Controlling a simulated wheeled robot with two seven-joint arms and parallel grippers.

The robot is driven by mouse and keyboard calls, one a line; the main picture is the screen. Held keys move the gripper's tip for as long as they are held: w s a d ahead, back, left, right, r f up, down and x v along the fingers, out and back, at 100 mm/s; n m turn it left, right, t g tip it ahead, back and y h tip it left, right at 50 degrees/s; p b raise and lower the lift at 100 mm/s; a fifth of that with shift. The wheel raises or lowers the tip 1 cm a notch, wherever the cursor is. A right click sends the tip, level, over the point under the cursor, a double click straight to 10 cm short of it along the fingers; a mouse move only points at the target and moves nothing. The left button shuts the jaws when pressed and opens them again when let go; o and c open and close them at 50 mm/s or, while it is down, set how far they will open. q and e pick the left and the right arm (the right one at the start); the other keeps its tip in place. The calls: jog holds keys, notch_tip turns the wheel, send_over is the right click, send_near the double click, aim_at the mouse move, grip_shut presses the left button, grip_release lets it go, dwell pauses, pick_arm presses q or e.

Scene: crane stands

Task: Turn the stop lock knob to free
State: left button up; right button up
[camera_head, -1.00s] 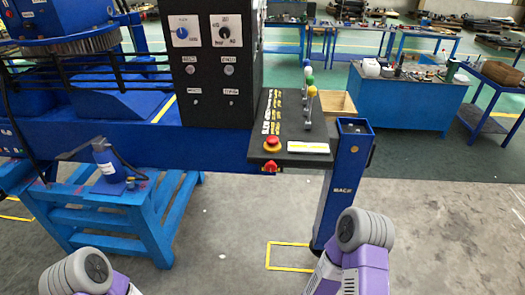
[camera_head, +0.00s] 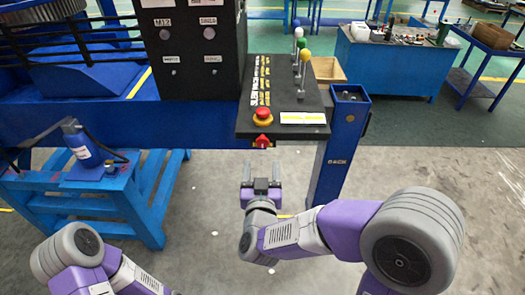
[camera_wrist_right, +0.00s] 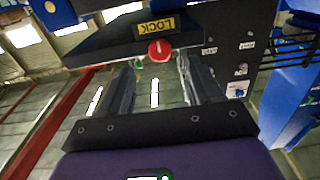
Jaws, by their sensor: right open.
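The stop lock knob (camera_head: 262,141) is a small red knob on the front edge of the black control panel (camera_head: 228,119), below the red mushroom button (camera_head: 263,117). In the right wrist view the red knob (camera_wrist_right: 160,50) sits beside a yellow label reading LOCK (camera_wrist_right: 155,28), upside down. My right gripper (camera_head: 262,182) is open and empty, below and in front of the knob and apart from it. In the wrist view its fingers (camera_wrist_right: 157,64) point towards the knob, which shows between and beyond the tips. My left arm shows at the lower left, but its gripper is out of view.
Several coloured-ball levers (camera_head: 304,56) rise from the panel top. A blue post (camera_head: 341,145) stands to its right. A blue stand (camera_head: 120,195) with a blue bottle (camera_head: 80,145) is at the left. The floor below the panel is clear.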

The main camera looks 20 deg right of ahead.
aim_at(262, 144)
jog(key=x, duration=0.7)
jog(key=shift+w+d+r, duration=0.1)
jog(key=shift+w+r, duration=0.15)
jog(key=shift+r, duration=0.05)
jog(key=shift+c, duration=0.3)
jog(key=c, duration=1)
